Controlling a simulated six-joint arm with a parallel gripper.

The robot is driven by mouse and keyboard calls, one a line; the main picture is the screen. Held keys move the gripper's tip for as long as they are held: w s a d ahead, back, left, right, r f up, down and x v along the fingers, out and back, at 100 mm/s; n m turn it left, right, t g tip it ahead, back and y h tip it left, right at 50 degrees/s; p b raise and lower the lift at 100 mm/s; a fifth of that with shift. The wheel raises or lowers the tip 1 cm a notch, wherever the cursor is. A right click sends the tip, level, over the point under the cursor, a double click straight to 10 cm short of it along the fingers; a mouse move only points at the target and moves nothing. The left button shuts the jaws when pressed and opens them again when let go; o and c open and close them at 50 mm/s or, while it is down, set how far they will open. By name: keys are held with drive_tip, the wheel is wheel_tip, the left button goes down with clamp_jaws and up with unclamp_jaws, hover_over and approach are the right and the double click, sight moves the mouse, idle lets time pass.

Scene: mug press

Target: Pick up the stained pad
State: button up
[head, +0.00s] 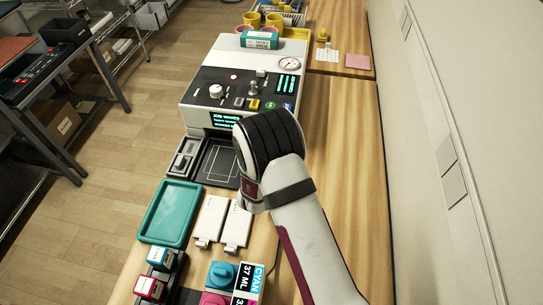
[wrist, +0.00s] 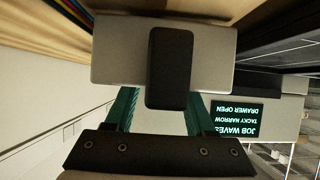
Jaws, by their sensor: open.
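In the wrist view a pale grey block with a black grip (wrist: 169,68) fills the upper middle. No stain shows on the side facing me, so I cannot tell whether it is the stained pad. My gripper (wrist: 160,104) has its two teal fingers apart, one on each side of the black grip; contact is not clear. In the head view my dark wrist and white arm hide the fingertips and the block. Two white flat pieces (head: 211,219) (head: 238,226) lie beside the teal tray; no stain is clear on them.
The press (head: 246,84) stands ahead, its screen (wrist: 235,118) reading "DRAWER OPEN". A dark drawer plate (head: 219,163) sits in front of it. The teal tray (head: 168,211) is empty. Ink bottles (head: 222,273) stand at the near edge. Bare wood (head: 345,150) lies along the right.

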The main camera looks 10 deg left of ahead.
clamp_jaws()
idle(0.4)
